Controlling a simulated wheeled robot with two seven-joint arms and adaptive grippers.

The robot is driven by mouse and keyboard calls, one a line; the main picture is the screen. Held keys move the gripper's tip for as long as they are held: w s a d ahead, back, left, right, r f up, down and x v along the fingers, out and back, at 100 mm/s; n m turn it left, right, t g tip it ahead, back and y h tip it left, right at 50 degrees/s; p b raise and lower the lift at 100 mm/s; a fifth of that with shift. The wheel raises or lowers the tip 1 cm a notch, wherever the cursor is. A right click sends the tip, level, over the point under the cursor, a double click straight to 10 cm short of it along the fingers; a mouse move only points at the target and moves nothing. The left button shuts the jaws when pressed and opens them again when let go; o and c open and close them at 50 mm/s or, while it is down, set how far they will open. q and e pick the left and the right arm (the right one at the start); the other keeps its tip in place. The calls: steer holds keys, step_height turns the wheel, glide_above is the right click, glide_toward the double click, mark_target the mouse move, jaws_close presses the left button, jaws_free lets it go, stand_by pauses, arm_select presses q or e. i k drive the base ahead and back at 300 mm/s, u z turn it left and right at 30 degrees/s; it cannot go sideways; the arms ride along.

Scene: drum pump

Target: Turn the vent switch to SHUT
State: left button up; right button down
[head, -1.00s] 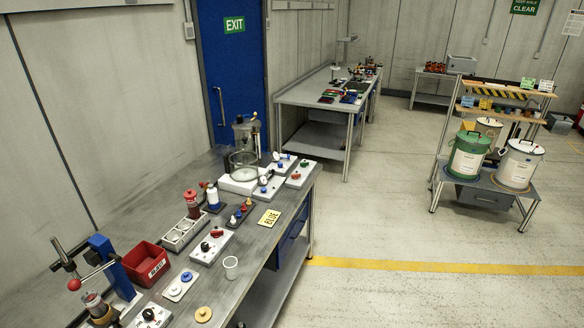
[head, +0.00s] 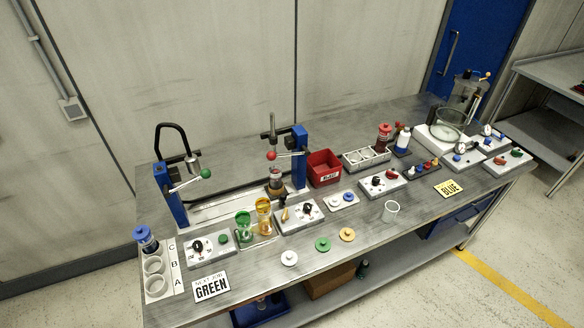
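Several small switch boxes stand on the workbench, and their labels are too small to read, so I cannot tell which one bears the vent switch or how it is set. One box (head: 208,248) at the left has a green and a dark knob. Another box (head: 299,215) has a black knob and a tan lever. A box with a red and a black knob (head: 383,184) is at mid-bench. Boxes with blue knobs (head: 464,160) and a red knob (head: 502,163) sit at the right by the glass vessel (head: 446,131). Neither gripper is in view.

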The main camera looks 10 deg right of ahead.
mark_target(283, 217)
steer(key=z, duration=1.4)
steer(key=k, duration=1.45)
steer(key=u, duration=0.35)
